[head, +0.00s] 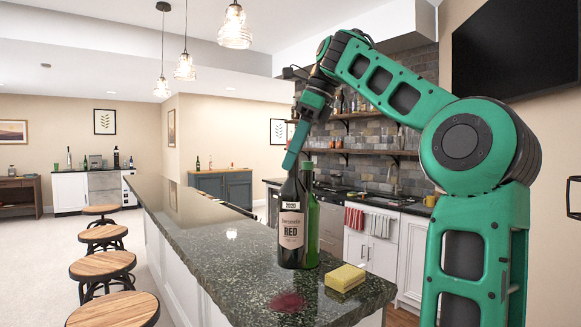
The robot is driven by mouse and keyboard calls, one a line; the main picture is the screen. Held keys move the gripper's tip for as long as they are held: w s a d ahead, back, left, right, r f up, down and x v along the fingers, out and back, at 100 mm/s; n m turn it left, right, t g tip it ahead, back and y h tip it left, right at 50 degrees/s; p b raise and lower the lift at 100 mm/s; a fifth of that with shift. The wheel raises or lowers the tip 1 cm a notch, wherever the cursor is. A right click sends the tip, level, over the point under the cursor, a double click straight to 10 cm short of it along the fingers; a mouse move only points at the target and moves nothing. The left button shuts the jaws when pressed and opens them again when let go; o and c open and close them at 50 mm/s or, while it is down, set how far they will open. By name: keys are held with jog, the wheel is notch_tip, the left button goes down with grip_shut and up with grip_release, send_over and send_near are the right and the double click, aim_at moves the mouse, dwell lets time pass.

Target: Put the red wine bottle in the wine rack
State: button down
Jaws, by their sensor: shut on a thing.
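The bottle's base looks to be on or just above the counter; I cannot tell which. I cannot make out a wine rack in this view.
A green bottle (313,222) stands close behind and right of the red wine bottle. A yellow sponge (345,278) lies to the right, and a dark red spill (286,301) is in front. The counter's far left stretch is clear. Wooden stools (103,264) line its left side.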

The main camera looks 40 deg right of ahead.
jog(key=s+a+r, duration=0.4)
jog(key=a+r, duration=0.1)
jog(key=a, duration=0.2)
jog(key=shift+s+a+r, duration=0.25)
jog(key=shift+a+r, duration=0.05)
jog(key=shift+r, duration=0.05)
jog(key=shift+s, duration=0.15)
dwell(0.3)
